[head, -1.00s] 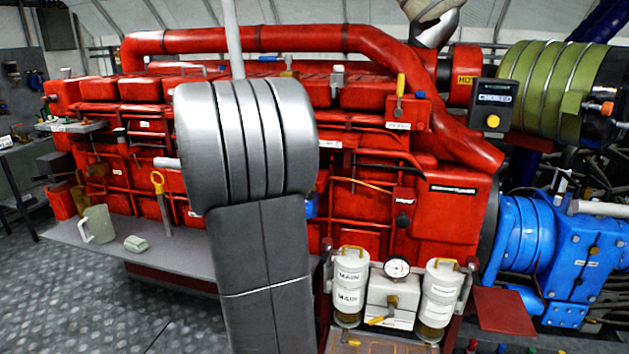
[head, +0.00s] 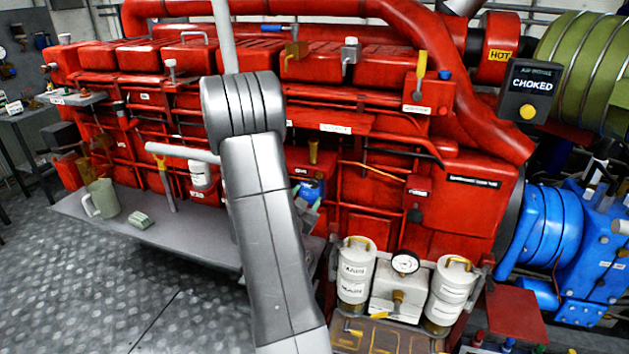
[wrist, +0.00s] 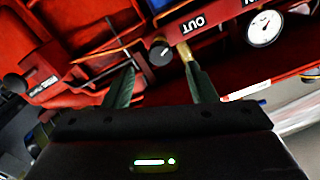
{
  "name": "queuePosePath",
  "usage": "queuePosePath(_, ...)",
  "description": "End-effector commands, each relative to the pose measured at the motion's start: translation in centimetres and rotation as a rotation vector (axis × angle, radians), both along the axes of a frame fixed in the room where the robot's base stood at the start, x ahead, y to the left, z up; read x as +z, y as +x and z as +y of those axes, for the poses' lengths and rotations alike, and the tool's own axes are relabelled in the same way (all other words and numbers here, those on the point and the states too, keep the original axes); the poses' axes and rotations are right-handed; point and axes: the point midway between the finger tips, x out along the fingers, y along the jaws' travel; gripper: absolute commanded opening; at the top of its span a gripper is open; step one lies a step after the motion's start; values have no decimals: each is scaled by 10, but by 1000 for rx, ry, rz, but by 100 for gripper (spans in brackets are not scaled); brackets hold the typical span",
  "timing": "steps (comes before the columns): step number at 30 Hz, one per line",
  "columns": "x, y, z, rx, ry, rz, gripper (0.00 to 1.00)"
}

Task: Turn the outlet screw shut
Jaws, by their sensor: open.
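In the wrist view, a red block carries an upside-down label reading OUT (wrist: 193,24). A round black knob (wrist: 162,53) with a pale mark sits beside the label, and a brass fitting (wrist: 187,52) is close to its right. I cannot tell which of them is the outlet screw. My gripper (wrist: 160,68) is open, with its two dark green fingers spread apart. The knob shows between and beyond the fingertips; the right fingertip overlaps the brass fitting in the picture, and contact cannot be told. In the head view my arm hides most of this area.
A white gauge (wrist: 264,28) is right of the label. In the head view, the red engine (head: 450,215) fills the middle. White canisters flank another gauge (head: 405,264) at its front.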

Motion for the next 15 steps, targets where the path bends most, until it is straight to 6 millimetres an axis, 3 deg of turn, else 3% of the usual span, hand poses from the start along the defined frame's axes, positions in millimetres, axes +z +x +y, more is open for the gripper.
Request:
queuePosePath(6,2,43,-15,-2,0,0,52)
queuePosePath(15,1,71,-23,1,0,1,52)
